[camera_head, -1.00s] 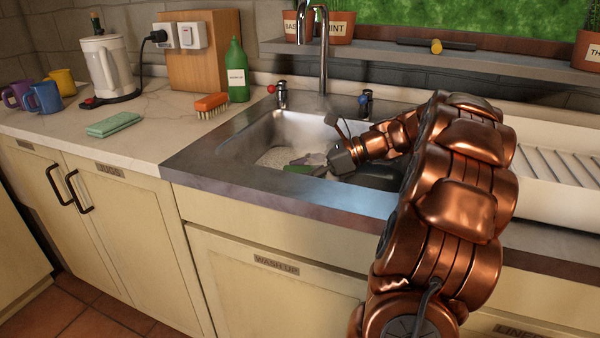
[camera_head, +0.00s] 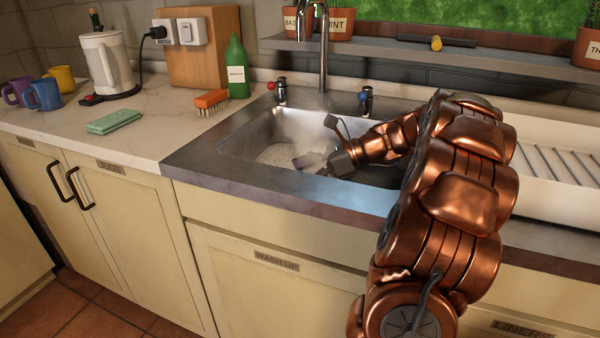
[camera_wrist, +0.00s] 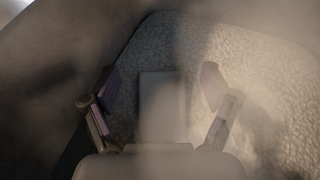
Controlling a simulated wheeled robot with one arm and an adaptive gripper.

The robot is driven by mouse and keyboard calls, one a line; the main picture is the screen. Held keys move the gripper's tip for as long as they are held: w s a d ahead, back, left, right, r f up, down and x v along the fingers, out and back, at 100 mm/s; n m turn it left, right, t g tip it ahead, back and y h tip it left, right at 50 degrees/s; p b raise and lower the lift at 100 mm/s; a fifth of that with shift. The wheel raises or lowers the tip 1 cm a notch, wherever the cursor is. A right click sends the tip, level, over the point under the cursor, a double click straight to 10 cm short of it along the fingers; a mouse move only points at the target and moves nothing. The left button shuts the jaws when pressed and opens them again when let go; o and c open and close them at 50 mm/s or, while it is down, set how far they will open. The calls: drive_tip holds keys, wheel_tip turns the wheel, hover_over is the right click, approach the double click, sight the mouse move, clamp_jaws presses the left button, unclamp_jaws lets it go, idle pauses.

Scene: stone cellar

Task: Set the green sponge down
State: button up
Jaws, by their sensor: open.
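My gripper (camera_head: 312,162) reaches down into the metal sink (camera_head: 235,143). In the wrist view my gripper (camera_wrist: 160,88) has its fingers spread wide. A pale rectangular block (camera_wrist: 162,105) lies between the fingers with a gap on both sides.
The tap (camera_head: 323,55) stands behind the basin. A white draining board (camera_head: 548,190) lies to the right.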

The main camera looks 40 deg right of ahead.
drive_tip(key=shift+r, duration=0.1)
drive_tip(key=shift+r+b, duration=0.25)
drive_tip(key=shift+b, duration=0.15)
drive_tip(key=p+v, duration=0.2)
drive_tip(key=v, duration=0.1)
drive_tip(key=p+v, duration=0.3)
drive_tip(key=shift+w+a+r, duration=0.15)
drive_tip(key=shift+r, duration=0.25)
drive_tip(key=shift+s+d+r+p, duration=0.15)
drive_tip(key=shift+s+d+p, duration=0.35)
drive_tip(key=shift+s+d, duration=0.15)
